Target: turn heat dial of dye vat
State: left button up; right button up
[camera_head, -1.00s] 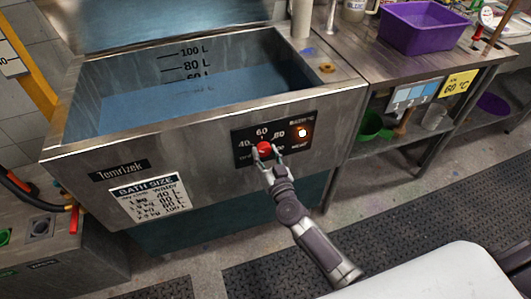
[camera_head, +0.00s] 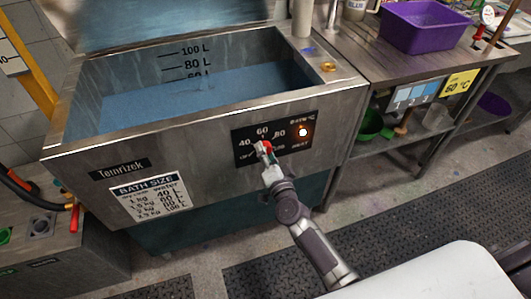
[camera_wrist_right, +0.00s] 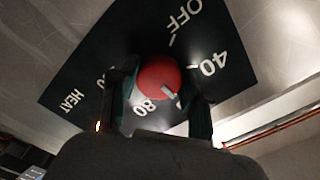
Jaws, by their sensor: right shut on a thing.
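The dye vat (camera_head: 215,158) is a steel tank with blue liquid inside. Its black control panel (camera_head: 290,147) carries the marks 40, 60 and 80 and a lit lamp (camera_head: 303,132). The red heat dial (camera_head: 267,146) is partly covered by my right gripper (camera_head: 265,150), which is shut on it. In the right wrist view the round dial (camera_wrist_right: 157,74) sits between the two dark fingers of my right gripper (camera_wrist_right: 158,100). The dial's white pointer points to the lower right there, between the 40 and 80 marks; the 60 is largely hidden. My left gripper is not in view.
A steel bench right of the vat holds a purple tub (camera_head: 422,27). A green container (camera_head: 372,124) is on the shelf below. Red-ended hoses (camera_head: 22,188) are at the left. A white surface (camera_head: 440,275) lies at the lower right.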

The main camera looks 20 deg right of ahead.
jog(key=shift+m, duration=0.4)
jog(key=o, duration=1.1)
jog(key=shift+o, duration=0.2)
jog(key=s, duration=1.2)
jog(key=shift+d, duration=0.2)
